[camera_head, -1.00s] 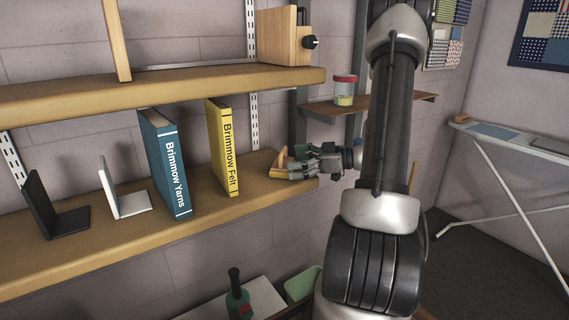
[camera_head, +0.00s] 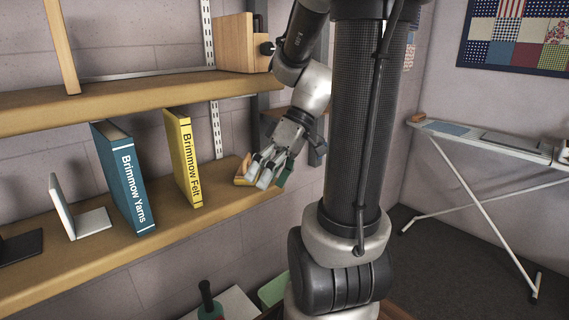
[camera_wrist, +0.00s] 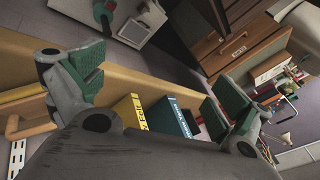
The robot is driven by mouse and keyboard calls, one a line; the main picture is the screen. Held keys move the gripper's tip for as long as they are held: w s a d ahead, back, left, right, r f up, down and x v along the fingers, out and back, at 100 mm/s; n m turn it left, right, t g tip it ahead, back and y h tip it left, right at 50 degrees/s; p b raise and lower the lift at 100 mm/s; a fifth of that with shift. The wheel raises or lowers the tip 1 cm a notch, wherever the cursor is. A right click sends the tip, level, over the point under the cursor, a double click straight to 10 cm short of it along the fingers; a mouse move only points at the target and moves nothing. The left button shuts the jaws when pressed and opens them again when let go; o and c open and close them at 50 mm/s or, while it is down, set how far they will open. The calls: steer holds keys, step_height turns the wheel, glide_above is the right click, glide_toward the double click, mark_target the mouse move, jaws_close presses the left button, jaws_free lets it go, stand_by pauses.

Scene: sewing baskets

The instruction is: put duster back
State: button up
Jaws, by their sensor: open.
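No thing in view can be surely told as the duster. A small wooden piece (camera_head: 242,172) lies at the right end of the lower shelf (camera_head: 130,245), partly behind my gripper (camera_head: 270,172). In the wrist view a wooden piece with a loop-like part (camera_wrist: 28,122) shows at the left edge, beside one finger; I cannot tell whether it is the duster. My gripper (camera_wrist: 150,95) is open, its green-padded fingers wide apart with nothing between them, at the lower shelf's end.
A blue book (camera_head: 125,180), a yellow book (camera_head: 183,160) and a white bookend (camera_head: 75,212) stand on the lower shelf. A wooden box (camera_head: 238,42) is on the upper shelf. A green bottle-like thing with a dark top (camera_head: 208,303) stands below. An ironing board (camera_head: 490,140) is at right.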

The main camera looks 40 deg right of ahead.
steer(key=s+d+r+m+t+h, duration=0.1)
steer(key=s+r+m+t+h, duration=0.2)
steer(key=s+r+m+h, duration=0.1)
steer(key=r+m+h, duration=0.1)
steer(key=h, duration=0.1)
steer(key=shift+s+d+r+m+t+h, duration=0.2)
steer(key=shift+s+d+m+t+h, duration=0.1)
steer(key=shift+h, duration=0.1)
